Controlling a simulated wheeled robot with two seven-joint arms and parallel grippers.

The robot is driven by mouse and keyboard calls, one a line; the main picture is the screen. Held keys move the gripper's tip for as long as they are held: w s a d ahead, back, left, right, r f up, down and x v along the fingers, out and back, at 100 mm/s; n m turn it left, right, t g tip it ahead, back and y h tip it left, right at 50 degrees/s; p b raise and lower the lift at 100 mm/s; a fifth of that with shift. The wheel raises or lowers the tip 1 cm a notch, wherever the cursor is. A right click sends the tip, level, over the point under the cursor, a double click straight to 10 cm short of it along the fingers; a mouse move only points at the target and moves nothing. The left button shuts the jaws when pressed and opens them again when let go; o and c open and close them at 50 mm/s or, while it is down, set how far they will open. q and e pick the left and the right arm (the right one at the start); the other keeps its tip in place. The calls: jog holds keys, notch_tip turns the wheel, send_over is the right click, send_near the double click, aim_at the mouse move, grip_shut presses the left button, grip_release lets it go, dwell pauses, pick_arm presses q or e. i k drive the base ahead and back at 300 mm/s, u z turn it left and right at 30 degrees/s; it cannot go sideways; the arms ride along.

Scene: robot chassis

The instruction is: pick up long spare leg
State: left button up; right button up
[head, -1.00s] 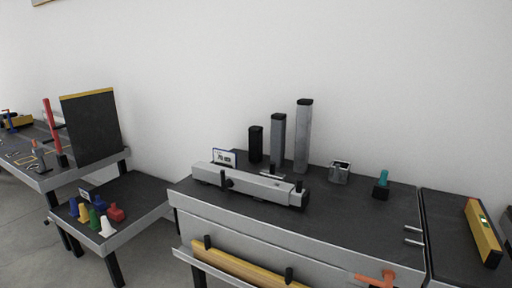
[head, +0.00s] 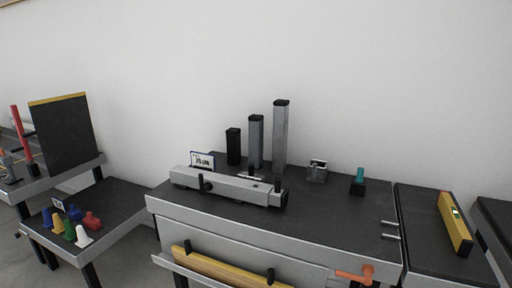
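Three square posts stand upright at the back of the middle table (head: 330,215), rising in height from left to right. The short one is black (head: 233,147), the middle one is grey (head: 255,142), and the tallest, the long leg (head: 280,138), is light grey with a black cap. In front of them a grey beam with black ends (head: 225,187) lies across the table and hides some of the surface near their feet. Neither of my grippers is in view.
A white card (head: 202,161), a small metal block (head: 316,171) and a teal-topped black piece (head: 358,181) stand nearby. A yellow level (head: 455,223) lies on the right table. Colored pieces sit on the lower left table (head: 120,208). The middle table's front right is mostly clear.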

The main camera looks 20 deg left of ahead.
aim_at(281, 110)
jog(key=u, duration=2.55)
jog(key=i, duration=3)
jog(key=z, duration=2.8)
